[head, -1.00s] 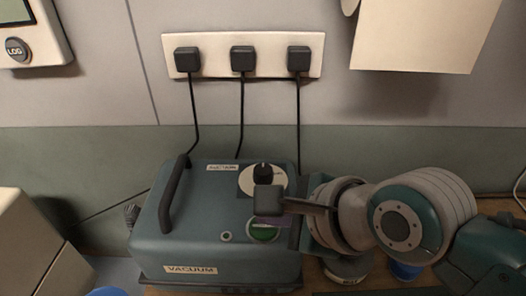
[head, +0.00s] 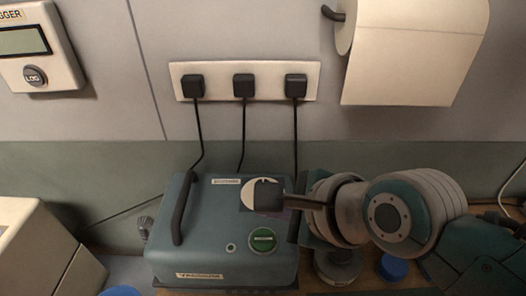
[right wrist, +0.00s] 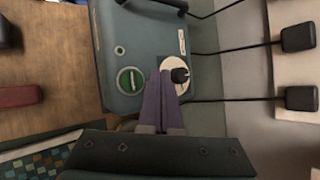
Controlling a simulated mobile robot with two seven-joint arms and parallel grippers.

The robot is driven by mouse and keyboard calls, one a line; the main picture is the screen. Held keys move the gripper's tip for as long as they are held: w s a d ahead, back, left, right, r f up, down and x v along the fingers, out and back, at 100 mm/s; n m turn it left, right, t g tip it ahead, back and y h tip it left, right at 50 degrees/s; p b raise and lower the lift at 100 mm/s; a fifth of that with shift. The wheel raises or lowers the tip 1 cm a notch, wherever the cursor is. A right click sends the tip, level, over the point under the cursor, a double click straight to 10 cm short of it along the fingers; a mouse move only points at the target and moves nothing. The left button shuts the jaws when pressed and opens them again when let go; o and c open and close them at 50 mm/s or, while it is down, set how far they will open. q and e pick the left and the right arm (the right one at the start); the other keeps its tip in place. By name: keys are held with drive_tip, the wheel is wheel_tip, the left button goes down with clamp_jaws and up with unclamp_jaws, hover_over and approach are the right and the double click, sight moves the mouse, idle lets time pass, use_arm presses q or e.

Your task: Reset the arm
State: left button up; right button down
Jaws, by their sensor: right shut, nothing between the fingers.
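My right arm comes in from the right in the head view, and its dark gripper (head: 268,197) hangs over the top of the blue-grey vacuum box (head: 212,236). In the head view the gripper hides the knob, while the green button (head: 262,240) shows. My left gripper is in no view.
A wall strip with three black plugs (head: 243,85) has cables running down behind the box. A paper roll (head: 415,55) hangs at upper right, and a logger (head: 38,50) at upper left. A beige box (head: 40,250) stands left. A blue cap (head: 393,267) is below my arm.

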idle(0.3)
drive_tip(key=shift+s+n, duration=0.3)
drive_tip(key=s+d+r+n+g+h, duration=0.35)
drive_tip(key=s+d+n+h, duration=0.25)
drive_tip(key=s+d+n, duration=1.2)
wheel_tip(320, 180, up, 30)
drive_tip(key=s+n+p, duration=0.2)
drive_tip(key=p, duration=2.7)
drive_tip(key=shift+s+a+r, duration=0.25)
drive_tip(key=shift+s+a, duration=0.15)
